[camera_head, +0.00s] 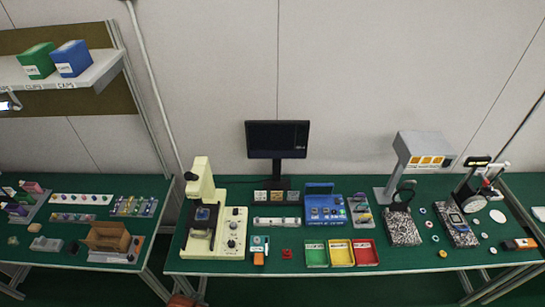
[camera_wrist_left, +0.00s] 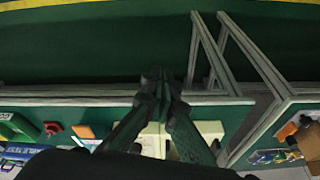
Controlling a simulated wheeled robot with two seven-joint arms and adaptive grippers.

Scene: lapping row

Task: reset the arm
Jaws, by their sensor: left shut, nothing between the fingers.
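My left gripper (camera_wrist_left: 162,76) shows in the left wrist view, its two dark fingers together and empty. In that picture its tips lie across the edge of the green table (camera_wrist_left: 70,100), with the dark floor beyond. A dark part of my own arm covers the bottom middle of that view. I cannot make out either gripper in the head view, and the right gripper is in neither view.
In the head view, a cream microscope (camera_head: 202,180), a monitor (camera_head: 277,139), red (camera_head: 365,252), yellow (camera_head: 340,253) and green (camera_head: 316,255) trays and a grey lamp unit (camera_head: 420,150) stand on the right table. A shelf (camera_head: 70,78) with green and blue boxes hangs at upper left.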

